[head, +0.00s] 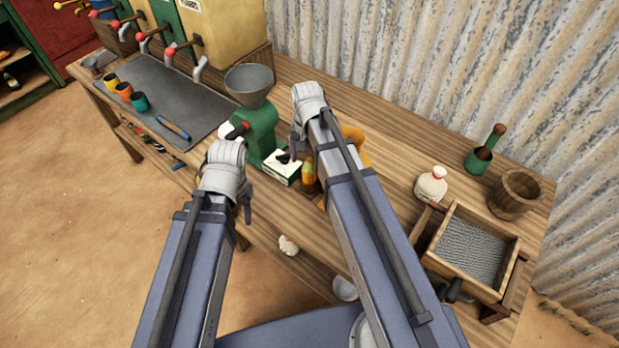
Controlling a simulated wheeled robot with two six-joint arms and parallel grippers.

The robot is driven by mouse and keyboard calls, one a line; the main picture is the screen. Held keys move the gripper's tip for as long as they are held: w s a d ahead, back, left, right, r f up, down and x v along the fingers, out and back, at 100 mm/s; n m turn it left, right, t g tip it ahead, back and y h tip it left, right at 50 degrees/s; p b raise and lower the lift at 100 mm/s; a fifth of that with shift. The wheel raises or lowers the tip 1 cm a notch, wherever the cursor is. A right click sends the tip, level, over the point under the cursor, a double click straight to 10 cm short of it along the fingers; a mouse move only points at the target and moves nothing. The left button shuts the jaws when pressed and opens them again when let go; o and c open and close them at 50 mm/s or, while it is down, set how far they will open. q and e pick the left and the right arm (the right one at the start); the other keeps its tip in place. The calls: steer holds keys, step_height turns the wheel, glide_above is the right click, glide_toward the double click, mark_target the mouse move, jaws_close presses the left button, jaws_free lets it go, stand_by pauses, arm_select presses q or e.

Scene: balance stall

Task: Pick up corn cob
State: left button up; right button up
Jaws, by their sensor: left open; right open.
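I cannot make out a corn cob for certain. An orange-yellow thing (357,146) shows partly behind my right arm on the wooden bench, and the arm hides most of it. A small yellow-and-dark upright item (309,179) stands just left of that arm. My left gripper (224,196) is open above the bench's front edge, left of the green grinder's base. My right gripper (297,149) is open above the bench, just right of the green grinder (261,128). Neither gripper visibly holds anything.
A white-and-green box (282,168) sits beside the grinder. Several dispensers with taps line the back left, above a grey mat (165,95) with small cups.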

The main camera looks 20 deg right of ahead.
mark_target(310, 169)
steer(key=shift+w+d+f+b, duration=0.1)
steer(key=shift+d+f+b, duration=0.1)
steer(key=shift+f+b, duration=1.3)
steer(key=shift+w+d+f+b, duration=0.1)
steer(key=shift+d+f+b, duration=0.05)
steer(key=shift+f+b, duration=1.35)
steer(key=shift+f, duration=0.1)
steer(key=shift+p, duration=0.3)
jaws_close()
